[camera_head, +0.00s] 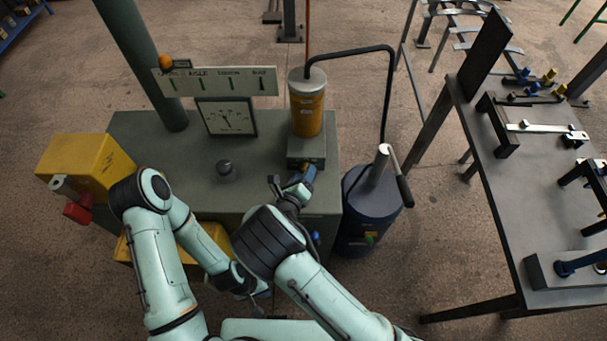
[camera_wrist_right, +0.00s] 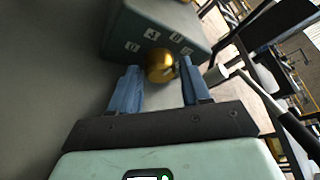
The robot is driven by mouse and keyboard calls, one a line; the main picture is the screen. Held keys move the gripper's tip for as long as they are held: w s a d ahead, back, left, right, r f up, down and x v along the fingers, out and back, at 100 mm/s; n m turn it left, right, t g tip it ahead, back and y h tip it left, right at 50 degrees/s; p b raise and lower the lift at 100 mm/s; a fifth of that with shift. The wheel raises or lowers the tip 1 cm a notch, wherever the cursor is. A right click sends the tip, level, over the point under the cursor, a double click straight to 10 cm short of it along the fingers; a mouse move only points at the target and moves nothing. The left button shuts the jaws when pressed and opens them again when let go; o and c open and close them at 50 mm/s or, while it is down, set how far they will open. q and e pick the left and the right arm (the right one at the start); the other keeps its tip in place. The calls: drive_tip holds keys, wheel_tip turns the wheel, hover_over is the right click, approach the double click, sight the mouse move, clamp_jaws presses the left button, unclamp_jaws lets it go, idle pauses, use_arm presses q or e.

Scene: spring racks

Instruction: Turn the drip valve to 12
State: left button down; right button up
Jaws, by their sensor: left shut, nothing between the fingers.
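The drip valve is a round brass knob (camera_wrist_right: 160,68) on a grey-green block (camera_wrist_right: 150,22), with pale number plates in an arc above it. I cannot read the knob's pointer. My right gripper (camera_wrist_right: 157,72) is open, with its blue fingertips on either side of the knob and no clear contact visible. My left gripper (camera_head: 260,304) is low in front of the bench, shut and empty.
A yellow box (camera_head: 85,163) is at left. A dark blue drum (camera_head: 368,210) with a pump handle stands right, beside a steel table (camera_head: 510,180).

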drive_tip(key=c, duration=0.6)
drive_tip(key=shift+c, duration=0.2)
use_arm(q)
drive_tip(key=shift+s+f, duration=0.1)
use_arm(e)
drive_tip(key=shift+d+m+y+b, duration=0.1)
drive_tip(key=shift+m+y+b, duration=0.3)
drive_tip(key=shift+m+b, duration=0.2)
drive_tip(key=m+y+b, duration=0.2)
drive_tip(key=b, duration=0.2)
drive_tip(key=shift+d+m+g, duration=0.15)
drive_tip(key=shift+m+g, duration=0.25)
use_arm(q)
drive_tip(key=s+f+b, duration=0.1)
drive_tip(key=s+f, duration=0.4)
drive_tip(key=f, duration=0.3)
drive_tip(key=shift+g, duration=0.3)
use_arm(e)
drive_tip(key=shift+r+m+y, duration=0.2)
drive_tip(key=shift+m+y, duration=0.1)
drive_tip(key=shift+m, duration=0.1)
